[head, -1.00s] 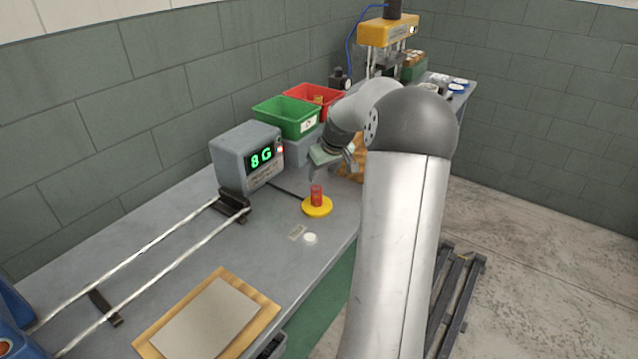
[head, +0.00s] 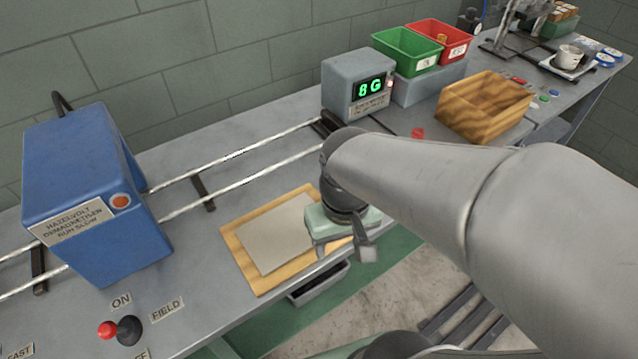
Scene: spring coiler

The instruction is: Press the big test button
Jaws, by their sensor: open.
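A red cylinder-like top (head: 418,133), which may be the test button, just shows above my forearm. In the earlier head view it stands on a round yellow base; that base is now hidden behind my arm. My gripper (head: 340,246) hangs over the right edge of a wooden board with a grey pad, well to the left and nearer than the red top. One finger shows clearly, and the jaws are open with nothing seen between them.
A grey box with a green "8G" display (head: 355,88) stands behind the red top. Green (head: 407,52) and red (head: 443,40) bins and a wooden box (head: 484,106) are beyond. The wooden board (head: 262,282) lies on the bench. A blue demagnetiser (head: 85,190) straddles rails at left, near a red-knobbed lever (head: 108,330).

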